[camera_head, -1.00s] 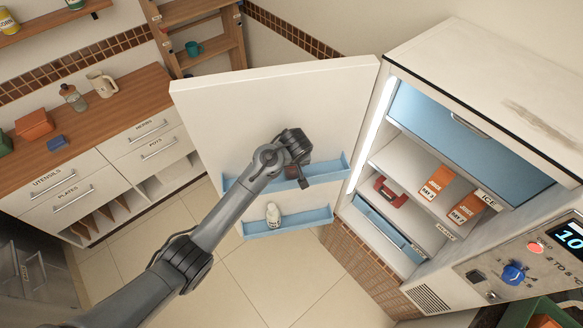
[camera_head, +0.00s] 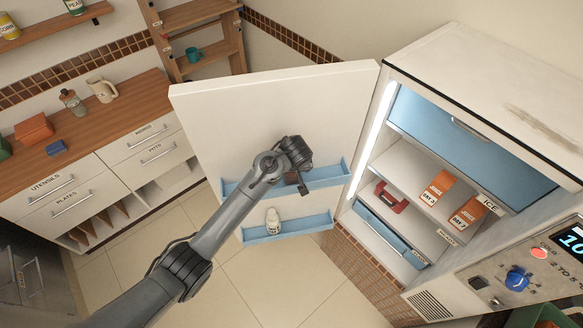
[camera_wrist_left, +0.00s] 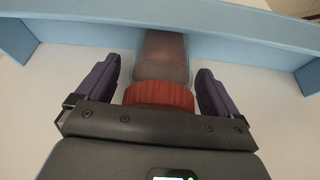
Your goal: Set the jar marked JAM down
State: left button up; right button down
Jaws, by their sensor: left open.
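A jar with a ribbed red lid (camera_wrist_left: 160,95) and a dull reddish body (camera_wrist_left: 162,55) stands between the fingers of my left gripper (camera_wrist_left: 155,88) in the left wrist view. The fingers are spread, with a gap on each side of the lid. No JAM marking is visible. The jar is at a blue shelf (camera_wrist_left: 228,52). In the head view my left gripper (camera_head: 302,187) is at the upper blue shelf (camera_head: 328,176) of the open fridge door (camera_head: 220,130); the jar is mostly hidden there. My right gripper is out of view.
A pale bottle (camera_head: 273,222) stands on the lower door shelf (camera_head: 305,227). Inside the fridge are orange juice cartons (camera_head: 438,188) and a red container (camera_head: 391,197). The wooden counter (camera_head: 90,125) is at the left. Floor below the door is clear.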

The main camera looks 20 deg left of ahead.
pick_arm(q)
jog(key=b+v, duration=0.2)
jog(key=v, duration=1)
jog(key=s+a+f+m+h, duration=0.1)
jog(key=s+f+m, duration=0.2)
jog(key=s+f, duration=1)
jog(key=s+a+m, duration=0.2)
jog(key=s, duration=0.8)
jog(key=s+a+m+h, duration=0.1)
jog(key=s+m, duration=0.1)
jog(key=s, duration=0.8)
jog(key=shift+s+a+f+m, duration=0.25)
jog(key=shift+s+a+m, duration=0.05)
jog(key=shift+a, duration=0.1)
